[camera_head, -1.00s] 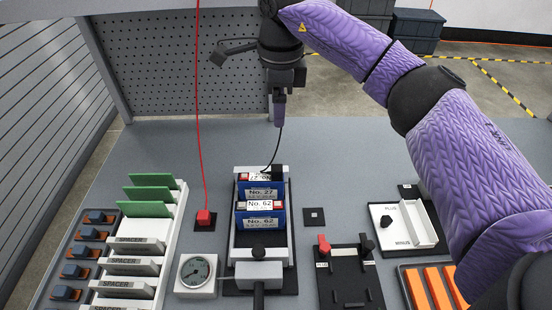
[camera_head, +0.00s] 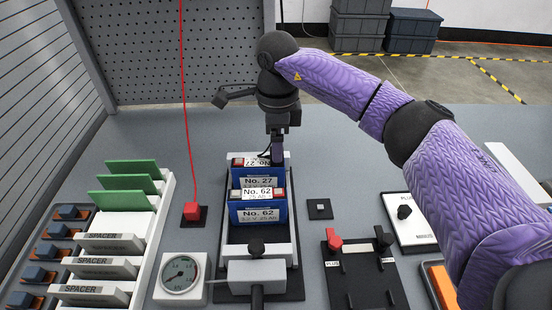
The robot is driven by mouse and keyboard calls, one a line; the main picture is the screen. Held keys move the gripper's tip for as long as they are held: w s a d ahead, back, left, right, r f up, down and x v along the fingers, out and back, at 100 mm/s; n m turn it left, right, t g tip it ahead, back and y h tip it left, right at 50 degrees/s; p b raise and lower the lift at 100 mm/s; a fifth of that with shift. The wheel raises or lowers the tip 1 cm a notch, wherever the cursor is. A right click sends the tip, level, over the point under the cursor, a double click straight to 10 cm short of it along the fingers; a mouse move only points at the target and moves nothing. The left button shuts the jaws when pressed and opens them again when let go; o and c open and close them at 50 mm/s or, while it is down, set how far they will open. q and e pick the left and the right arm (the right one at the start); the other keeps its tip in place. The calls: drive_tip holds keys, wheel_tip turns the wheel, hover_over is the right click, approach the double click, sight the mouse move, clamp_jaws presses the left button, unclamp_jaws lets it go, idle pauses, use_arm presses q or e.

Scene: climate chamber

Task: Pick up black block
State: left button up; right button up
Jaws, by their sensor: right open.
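My right gripper (camera_head: 277,152) points down at the far right end of the blue cell marked No. 27 (camera_head: 261,182). It is open, but its finger gap is hardly visible from here. A black piece at that end, probably the black block, is mostly hidden by the gripper, and I cannot tell whether the fingers touch it. A second blue cell marked No. 62 (camera_head: 256,215) stands in front in the same black and white holder (camera_head: 290,252). My left gripper is not in view.
A red plug (camera_head: 192,211) with a red cable stands left of the holder. A dial gauge (camera_head: 181,274) is at the front left. A small black pad (camera_head: 320,208) and a black fixture (camera_head: 365,277) lie to the right.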

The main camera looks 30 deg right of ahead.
wheel_tip(320, 180, down, 3)
drive_tip(key=shift+f+b, duration=0.2)
drive_tip(key=shift+b, duration=0.15)
drive_tip(key=shift+r, duration=0.15)
drive_tip(key=c, duration=0.7)
clamp_jaws()
wheel_tip(320, 180, up, 9)
drive_tip(key=p, duration=0.3)
drive_tip(key=shift+r, duration=0.15)
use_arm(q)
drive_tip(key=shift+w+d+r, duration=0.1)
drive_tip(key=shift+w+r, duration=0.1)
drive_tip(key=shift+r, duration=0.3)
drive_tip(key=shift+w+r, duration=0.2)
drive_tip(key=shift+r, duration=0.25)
use_arm(e)
drive_tip(key=shift+r, duration=0.4)
